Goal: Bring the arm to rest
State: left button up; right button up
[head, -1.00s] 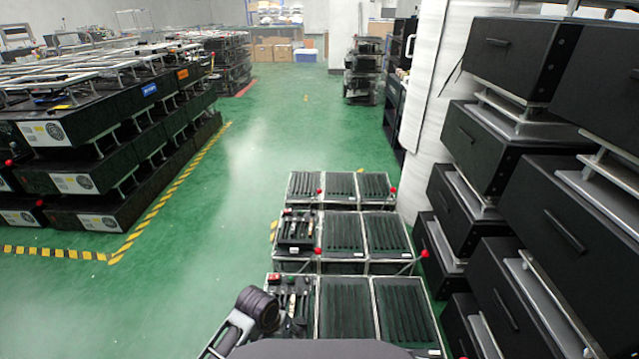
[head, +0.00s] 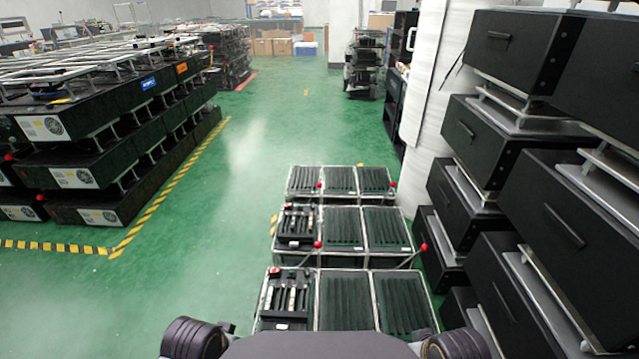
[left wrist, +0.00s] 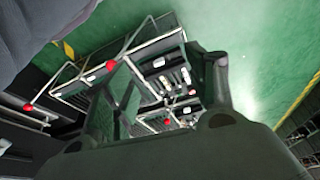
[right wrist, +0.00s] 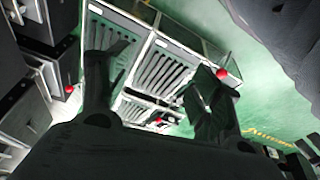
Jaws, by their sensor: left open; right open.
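My left gripper (left wrist: 165,90) is open and empty in the left wrist view, with the fixture racks beyond its fingers. My right gripper (right wrist: 155,90) is open and empty in the right wrist view, also with racks beyond it. Neither gripper shows in the head view; only dark arm parts of mine stand at its bottom edge, left and right. The fixture racks (head: 345,320) stand in rows ahead. Red-knobbed levers stick up from them, one at the middle row's right end (head: 424,247) and one at its front (head: 318,245). I see no contact between grippers and levers.
Stacked black cabinets (head: 500,210) stand close on the right. Long stacks of black units (head: 90,170) stand on the left behind yellow-black floor tape (head: 165,200). The green floor (head: 220,250) left of the racks is clear.

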pick_arm(q)
jog(key=shift+s+a+r+y+p, duration=0.2)
jog(key=shift+s+a+r, duration=0.15)
jog(key=shift+a, duration=0.2)
jog(key=shift+s+a+r+y+p, duration=0.15)
jog(key=shift+s+a+r, duration=0.2)
jog(key=shift+a, duration=0.2)
pick_arm(e)
jog(key=shift+d+r, duration=0.4)
pick_arm(q)
jog(key=shift+w+f+p, duration=0.25)
jog(key=shift+f+p, duration=0.05)
jog(key=shift+p, duration=0.45)
pick_arm(e)
jog(key=shift+w+f, duration=0.2)
jog(key=shift+f, duration=0.1)
